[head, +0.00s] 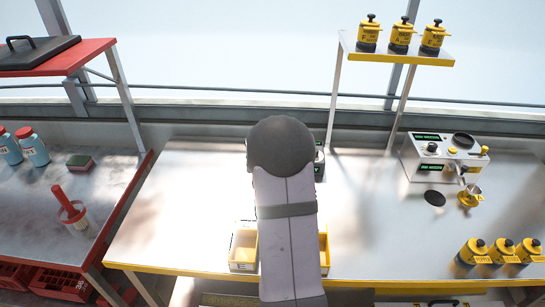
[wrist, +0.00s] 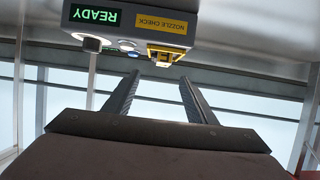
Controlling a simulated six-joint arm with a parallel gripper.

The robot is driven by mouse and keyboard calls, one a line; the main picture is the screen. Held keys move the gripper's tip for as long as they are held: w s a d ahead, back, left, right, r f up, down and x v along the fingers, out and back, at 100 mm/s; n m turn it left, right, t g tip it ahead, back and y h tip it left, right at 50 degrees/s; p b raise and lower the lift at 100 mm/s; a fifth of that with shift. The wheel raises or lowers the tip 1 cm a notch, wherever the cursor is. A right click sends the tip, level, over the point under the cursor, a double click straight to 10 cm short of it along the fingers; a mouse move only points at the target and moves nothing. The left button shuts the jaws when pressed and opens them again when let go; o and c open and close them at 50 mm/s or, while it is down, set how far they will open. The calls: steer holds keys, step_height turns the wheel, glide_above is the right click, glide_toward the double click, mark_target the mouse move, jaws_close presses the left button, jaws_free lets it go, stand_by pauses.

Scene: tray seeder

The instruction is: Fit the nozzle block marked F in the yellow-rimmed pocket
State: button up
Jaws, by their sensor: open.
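In the wrist view, which looks upside down, a grey device (wrist: 130,22) shows a green READY display and a yellow NOZZLE CHECK label. A small yellow-edged piece with an F mark (wrist: 165,56) shows at the device's edge. I cannot tell whether it is the loose block, the pocket, or a block seated in the pocket. My gripper (wrist: 160,77) is open, with nothing visible between its fingers. The F-marked piece appears just beyond the fingertips. In the head view my arm hides the gripper and most of this device (head: 319,160).
Two yellow-edged bins (head: 243,265) flank my arm at the bench's (head: 185,215) front. Another machine (head: 433,157) stands at right, with yellow canisters (head: 503,252) before it. A raised shelf (head: 400,58) holds more canisters. The bench left of my arm is clear.

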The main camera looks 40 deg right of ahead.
steer(key=shift+v, duration=1.75)
steer(key=s+a+f+n+g+y+p, duration=0.1)
steer(key=s+a+f+n+g+y, duration=0.2)
steer(key=a, duration=1)
steer(key=s+a+n+y+p, duration=0.2)
steer(key=a+y, duration=0.3)
steer(key=a, duration=0.7)
steer(key=s+a+n+g, duration=0.2)
steer(key=s+a, duration=0.3)
steer(key=s, duration=0.3)
steer(key=s+a+n+g+y+p, duration=0.1)
steer(key=s+a+g, duration=0.3)
steer(key=s, duration=0.5)
steer(key=shift+s+a+n+g+y, duration=0.15)
steer(key=shift+a+n+g+y, duration=0.2)
steer(key=shift+n, duration=0.15)
